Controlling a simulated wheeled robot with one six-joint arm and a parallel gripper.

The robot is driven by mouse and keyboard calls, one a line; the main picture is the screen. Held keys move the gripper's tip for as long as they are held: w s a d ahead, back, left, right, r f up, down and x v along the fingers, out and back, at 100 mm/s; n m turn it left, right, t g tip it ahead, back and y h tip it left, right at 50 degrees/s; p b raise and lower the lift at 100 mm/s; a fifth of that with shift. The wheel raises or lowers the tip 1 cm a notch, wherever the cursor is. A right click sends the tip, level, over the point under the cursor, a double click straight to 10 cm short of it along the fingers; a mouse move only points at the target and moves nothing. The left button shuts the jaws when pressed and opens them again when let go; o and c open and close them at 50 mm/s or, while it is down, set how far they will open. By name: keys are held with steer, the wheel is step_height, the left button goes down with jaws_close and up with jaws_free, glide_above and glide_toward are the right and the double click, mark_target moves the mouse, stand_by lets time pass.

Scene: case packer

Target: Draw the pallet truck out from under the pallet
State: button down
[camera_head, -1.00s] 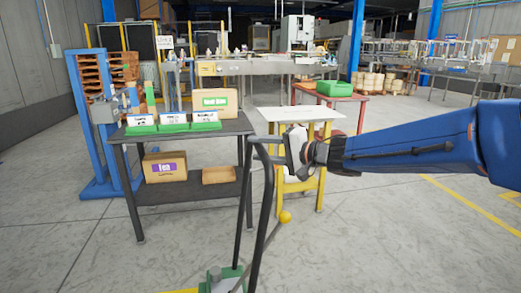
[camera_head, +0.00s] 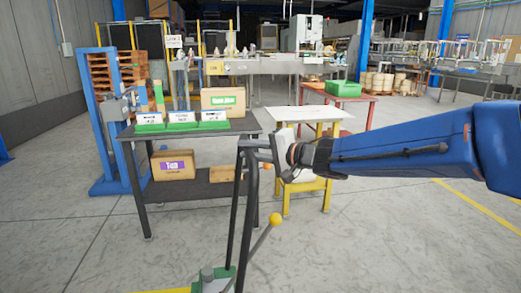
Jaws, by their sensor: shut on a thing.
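The pallet truck's black loop handle (camera_head: 238,205) rises from the bottom of the picture, leaning slightly. A lever with a yellow knob (camera_head: 276,219) stands beside it. Part of the truck's green base (camera_head: 214,282) shows at the bottom edge. My gripper (camera_head: 268,153) comes in from the right on the blue arm and is shut on the upper part of the handle. The fingertips are small and partly hidden behind the handle. The pallet and the truck's forks are out of view below.
A dark two-shelf table (camera_head: 190,133) with cartons and green-based signs stands ahead. A yellow stand with a white top (camera_head: 305,114) is beside it, and a red table (camera_head: 372,100) is behind. A blue frame (camera_head: 92,130) stands left. Grey floor is open on both sides.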

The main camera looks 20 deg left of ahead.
steer(key=shift+w+d, duration=0.2)
steer(key=shift+d, duration=0.05)
steer(key=c, duration=1.6)
jaws_free()
steer(key=shift+d, duration=0.1)
steer(key=shift+o, duration=0.2)
steer(key=shift+d, duration=0.1)
steer(key=v, duration=1.7)
steer(key=shift+s, duration=0.2)
steer(key=shift+d, duration=0.1)
